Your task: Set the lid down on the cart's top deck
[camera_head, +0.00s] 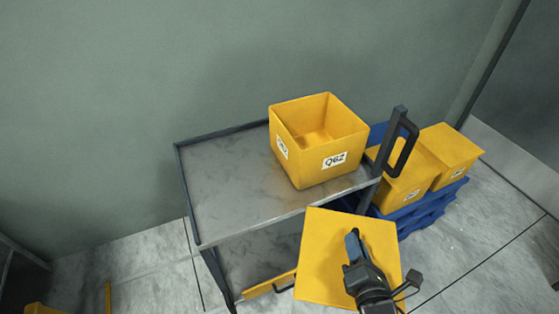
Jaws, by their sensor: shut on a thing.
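My gripper (354,254) is at the lower right, shut on the yellow lid (324,258), a flat square panel. The lid is held in front of the cart's right part, nearer to me, and overlaps the front edge of the deck in the picture. The exact grip point is hidden by the gripper. The cart's grey top deck (225,190) has a dark raised rim at the back and left. An open, empty yellow bin labelled Q6Z (318,140) stands on the right of the deck.
The deck's left half is bare. A black push handle (402,145) rises at the cart's right end. Beyond it, yellow boxes (415,178) sit on a blue pallet (425,210). A lower shelf (250,258) shows a yellow thing at its front. A grey wall stands behind.

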